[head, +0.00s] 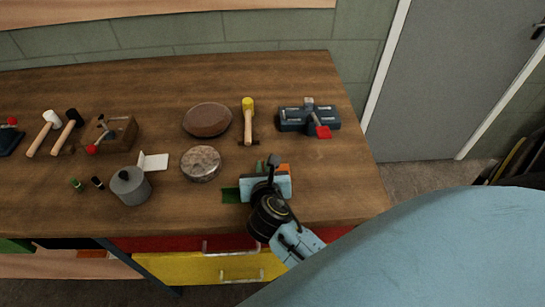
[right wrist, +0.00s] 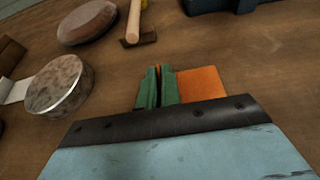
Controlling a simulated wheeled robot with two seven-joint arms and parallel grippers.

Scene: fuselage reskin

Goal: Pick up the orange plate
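The orange plate (head: 284,168) shows only in part in the head view, behind my right gripper (head: 262,167). In the right wrist view the orange plate (right wrist: 202,85) lies just right of the gripper's green fingers (right wrist: 158,88), partly hidden by the gripper body. The fingers are close together, with a thin reddish strip in the narrow gap. I cannot tell whether that strip is part of the plate or whether the fingers press on it. My left gripper is not in view.
A green piece (head: 231,195) lies left of my right gripper. A round stone-like disc (head: 201,163), brown disc (head: 207,119), yellow-headed mallet (head: 248,120), dark blue tool (head: 308,118) and grey pot (head: 131,187) stand on the wooden bench (head: 345,190). Bench space at the right is clear.

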